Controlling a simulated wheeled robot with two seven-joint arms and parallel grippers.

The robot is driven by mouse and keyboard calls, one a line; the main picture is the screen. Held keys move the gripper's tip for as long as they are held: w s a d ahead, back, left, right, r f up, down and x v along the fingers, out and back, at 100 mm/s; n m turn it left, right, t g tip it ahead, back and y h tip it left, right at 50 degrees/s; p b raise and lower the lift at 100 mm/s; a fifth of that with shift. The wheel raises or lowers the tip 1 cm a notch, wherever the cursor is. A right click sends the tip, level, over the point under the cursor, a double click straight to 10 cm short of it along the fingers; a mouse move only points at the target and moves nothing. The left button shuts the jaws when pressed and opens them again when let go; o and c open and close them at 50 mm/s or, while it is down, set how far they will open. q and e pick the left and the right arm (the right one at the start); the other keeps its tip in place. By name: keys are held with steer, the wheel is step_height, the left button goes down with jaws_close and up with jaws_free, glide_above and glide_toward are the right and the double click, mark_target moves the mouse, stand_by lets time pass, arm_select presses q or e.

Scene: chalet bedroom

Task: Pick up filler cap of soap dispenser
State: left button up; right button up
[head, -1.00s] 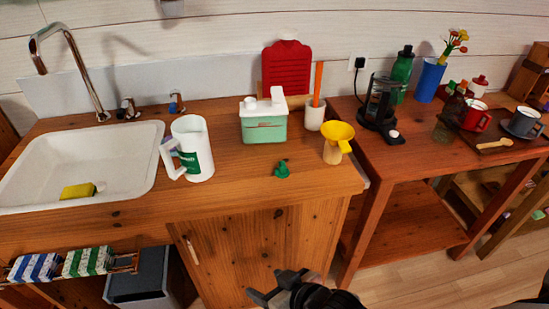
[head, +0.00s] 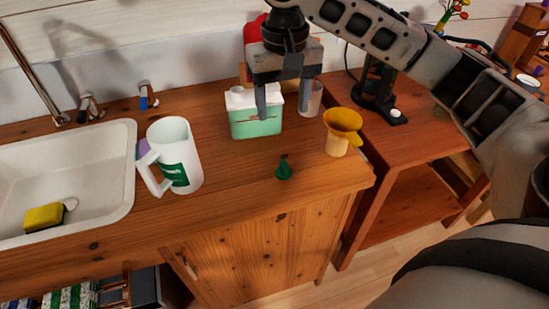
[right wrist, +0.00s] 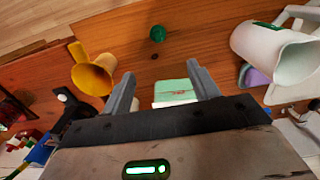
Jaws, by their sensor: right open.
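The soap dispenser (head: 256,125) is a mint-green box with a white top, standing on the wooden counter. In the right wrist view its mint body (right wrist: 175,88) shows between the fingers. My right gripper (head: 284,114) is open and empty, in front of and above the dispenser's right side. In the right wrist view both fingers (right wrist: 160,70) are spread apart. My left gripper is not in view.
A small green object (head: 284,170) lies on the counter in front, with bare wood around it. A white jug (head: 178,152) stands left, a yellow funnel (head: 342,122) right, a white cup (head: 311,98) behind. The sink (head: 70,170) is at far left.

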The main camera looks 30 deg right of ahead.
glide_toward(284, 163)
steer(key=f, duration=0.5)
steer(key=shift+w+f+b, duration=0.1)
steer(key=shift+w+b, duration=0.2)
steer(key=shift+b, duration=0.05)
steer(key=f, duration=0.5)
steer(key=shift+s, duration=0.3)
steer(key=c, duration=1.1)
